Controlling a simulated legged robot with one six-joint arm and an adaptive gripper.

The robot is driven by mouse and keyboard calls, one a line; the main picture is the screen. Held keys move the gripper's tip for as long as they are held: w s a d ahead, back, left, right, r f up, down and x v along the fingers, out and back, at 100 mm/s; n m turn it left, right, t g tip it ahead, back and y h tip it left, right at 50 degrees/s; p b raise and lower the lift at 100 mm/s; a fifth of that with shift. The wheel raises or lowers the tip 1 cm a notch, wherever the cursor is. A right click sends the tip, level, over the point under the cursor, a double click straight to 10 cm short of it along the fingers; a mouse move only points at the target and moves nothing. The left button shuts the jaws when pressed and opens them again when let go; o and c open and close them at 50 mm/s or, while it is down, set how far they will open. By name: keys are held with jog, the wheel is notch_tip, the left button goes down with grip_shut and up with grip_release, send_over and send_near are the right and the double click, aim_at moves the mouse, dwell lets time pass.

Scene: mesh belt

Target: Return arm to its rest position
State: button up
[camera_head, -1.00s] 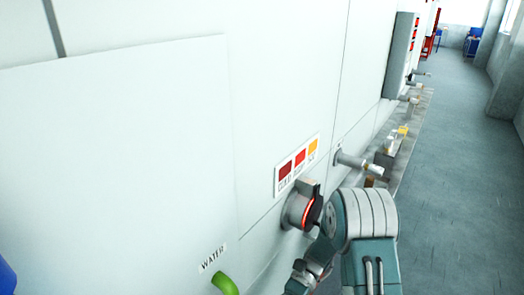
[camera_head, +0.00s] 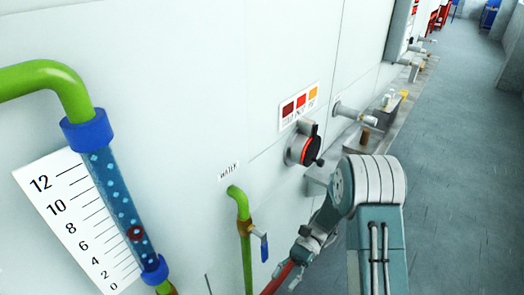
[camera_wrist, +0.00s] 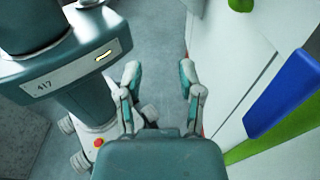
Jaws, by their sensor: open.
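My arm (camera_head: 372,205) is folded in the lower right of the head view, beside the white wall. In the wrist view my gripper (camera_wrist: 160,82) is open, its two fingers spread apart with only grey floor between them. Nothing is held. My own body, with a label reading 417, fills the left of the wrist view, close to the fingers.
The white wall carries a black round knob (camera_head: 304,150), a green WATER pipe (camera_head: 246,235) with a blue-handled valve, and a blue gauge tube (camera_head: 118,200) beside a numbered scale (camera_head: 72,222). A metal ledge (camera_head: 398,108) runs along the wall. Grey floor (camera_head: 455,170) is clear at right.

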jog(key=s+d+r+n+t+h, duration=0.2)
jog(key=s+d+r+t+h, duration=0.1)
jog(key=r+t, duration=0.3)
jog(key=s+d+r+n+t+h, duration=0.3)
jog(key=r+t, duration=0.3)
jog(key=r, duration=0.2)
jog(key=s+d+r+n+t+h, duration=0.2)
jog(key=s+d+r+t+h, duration=0.1)
jog(key=r+t, duration=0.4)
jog(key=shift+s+d+r+n+h, duration=0.3)
jog(key=shift+s+r+n+h, duration=0.1)
jog(key=shift+s+h, duration=0.3)
